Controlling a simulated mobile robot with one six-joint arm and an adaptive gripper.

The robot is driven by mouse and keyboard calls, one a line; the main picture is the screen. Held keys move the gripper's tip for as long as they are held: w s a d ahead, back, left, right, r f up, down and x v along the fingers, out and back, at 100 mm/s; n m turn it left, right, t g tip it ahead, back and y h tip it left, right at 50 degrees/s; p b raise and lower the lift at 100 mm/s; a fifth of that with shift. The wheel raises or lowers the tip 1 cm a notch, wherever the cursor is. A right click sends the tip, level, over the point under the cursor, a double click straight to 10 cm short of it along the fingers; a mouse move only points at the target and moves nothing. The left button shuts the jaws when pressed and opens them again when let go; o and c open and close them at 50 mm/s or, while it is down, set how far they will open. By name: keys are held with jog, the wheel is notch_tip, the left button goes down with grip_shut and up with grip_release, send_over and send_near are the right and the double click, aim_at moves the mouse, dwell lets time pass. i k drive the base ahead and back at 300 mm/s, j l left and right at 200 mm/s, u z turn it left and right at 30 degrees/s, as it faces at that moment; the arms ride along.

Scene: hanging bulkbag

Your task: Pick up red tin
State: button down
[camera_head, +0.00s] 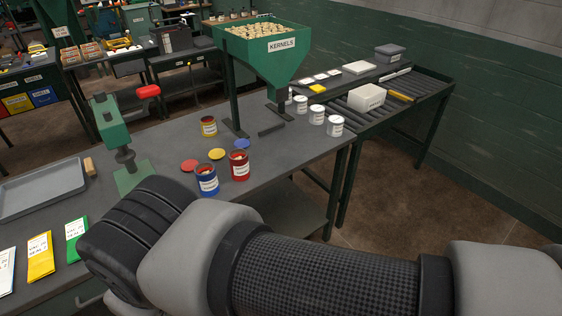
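The red tin (239,166) stands upright on the grey worktable, with a pale label on its front. A blue tin (207,181) stands close to its left and slightly nearer. A yellow tin (209,127) stands farther back. My arm crosses the front of the view, and its dark end reaches over the table to the left of and nearer than the tins. My gripper's fingers are not visible; they are hidden or out of view.
Red (190,165), yellow (217,154) and blue (241,143) lids lie behind the tins. A green press (112,125) stands left, beside a grey tray (42,190). The green kernel hopper (262,62) rises behind. Several white tins stand near the roller conveyor (408,92).

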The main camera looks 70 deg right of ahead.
aim_at(238, 157)
jog(key=z, duration=1.75)
